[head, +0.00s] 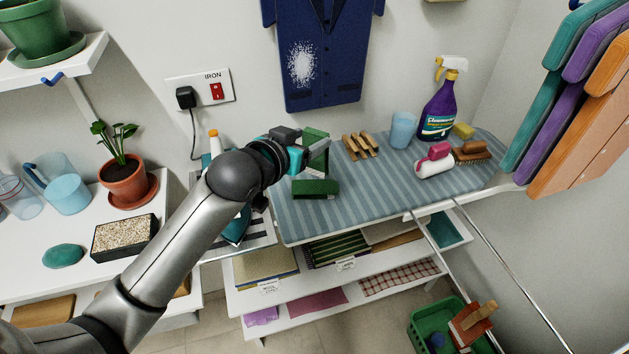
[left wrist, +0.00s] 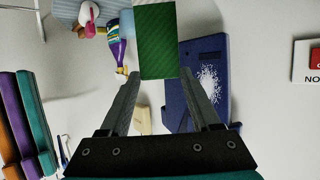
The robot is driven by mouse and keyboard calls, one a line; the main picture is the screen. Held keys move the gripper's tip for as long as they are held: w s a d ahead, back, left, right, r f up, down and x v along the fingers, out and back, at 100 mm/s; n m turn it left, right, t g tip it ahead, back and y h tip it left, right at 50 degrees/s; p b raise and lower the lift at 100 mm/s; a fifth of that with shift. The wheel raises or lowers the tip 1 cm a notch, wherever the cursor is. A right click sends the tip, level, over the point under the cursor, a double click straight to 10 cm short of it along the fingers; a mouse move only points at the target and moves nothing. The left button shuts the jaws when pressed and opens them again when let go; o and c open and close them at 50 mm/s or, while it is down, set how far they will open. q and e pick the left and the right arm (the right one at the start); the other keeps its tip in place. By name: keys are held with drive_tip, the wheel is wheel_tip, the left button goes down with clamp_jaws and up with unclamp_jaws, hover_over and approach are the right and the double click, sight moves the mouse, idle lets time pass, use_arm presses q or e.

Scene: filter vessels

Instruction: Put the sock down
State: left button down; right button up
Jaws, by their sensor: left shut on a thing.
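My left gripper (head: 312,150) is above the left part of the striped ironing board (head: 375,200). It is shut on a dark green piece, which I take to be the sock (head: 318,136). In the left wrist view the green sock (left wrist: 158,42) shows as a flat ribbed rectangle between the fingertips. A second green block-like shape (head: 315,189) shows just below the gripper, over the board. I cannot tell whether it joins the held piece. My right gripper is not in view.
A wooden rack (head: 360,146), a blue cup (head: 402,130), a purple spray bottle (head: 438,108), a pink-and-white bottle (head: 434,162) and a brush (head: 471,153) stand at the back and right of the board. The board's front middle is clear.

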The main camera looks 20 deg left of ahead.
use_arm(q)
wheel_tip(320, 180, down, 11)
drive_tip(key=b, duration=0.2)
idle(0.3)
drive_tip(key=shift+f, duration=0.15)
drive_tip(key=shift+c, duration=0.5)
unclamp_jaws()
drive_tip(key=p+v, duration=0.1)
drive_tip(key=v, duration=1.1)
drive_tip(key=shift+r+p, duration=0.25)
drive_tip(key=shift+p, duration=0.1)
